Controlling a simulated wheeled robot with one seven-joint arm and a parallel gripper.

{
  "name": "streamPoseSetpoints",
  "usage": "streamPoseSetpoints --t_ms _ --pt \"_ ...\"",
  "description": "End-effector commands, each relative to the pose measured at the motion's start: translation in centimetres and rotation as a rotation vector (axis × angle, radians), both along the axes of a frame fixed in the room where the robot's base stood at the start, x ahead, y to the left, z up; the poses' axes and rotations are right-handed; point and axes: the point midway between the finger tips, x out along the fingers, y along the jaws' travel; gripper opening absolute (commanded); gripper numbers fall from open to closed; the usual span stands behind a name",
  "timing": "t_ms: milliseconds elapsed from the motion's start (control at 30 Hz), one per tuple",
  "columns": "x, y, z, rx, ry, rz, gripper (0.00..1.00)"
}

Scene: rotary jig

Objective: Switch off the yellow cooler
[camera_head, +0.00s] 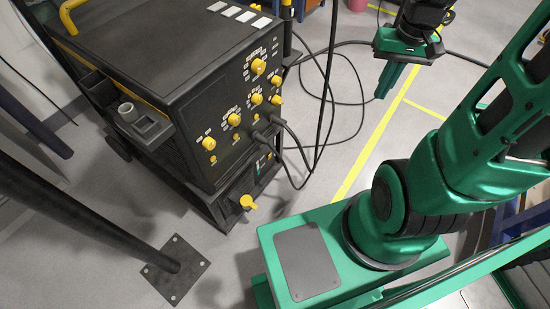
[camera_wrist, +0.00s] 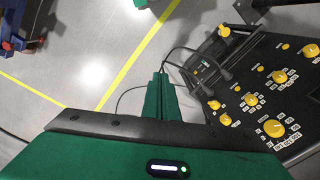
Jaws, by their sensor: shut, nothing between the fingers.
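A black cabinet (camera_head: 225,120) with yellow knobs stands left of centre in the head view. Its lower unit (camera_head: 232,192), apparently the cooler, is dark and carries one yellow rotary switch (camera_head: 247,202) near the floor. The switch's handle points to the right. The wrist view shows this switch (camera_wrist: 224,31) at the far end of the panel. My gripper (camera_head: 384,93) is shut and empty, pointing down over open floor to the right of the cabinet. In the wrist view, its fingers (camera_wrist: 160,84) are together and apart from the panel.
Several yellow knobs (camera_head: 258,67) sit on the upper panel. Black cables (camera_head: 290,140) run from its front and loop over the floor between cabinet and gripper. A dark post (camera_head: 95,225) with a bolted foot stands front left. Floor around the yellow line (camera_head: 370,150) is mostly open.

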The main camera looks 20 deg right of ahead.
Motion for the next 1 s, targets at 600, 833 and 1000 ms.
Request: streamPoseSetpoints --t_ms 600,833,1000 --pt "15.8 2.0 -17.0 0.210 -0.145 0.116 0.00" --pt "19.3 3.9 -24.6 0.317 -0.216 0.093 0.00" --pt "21.0 5.4 -30.2 0.398 -0.271 0.048 0.00"
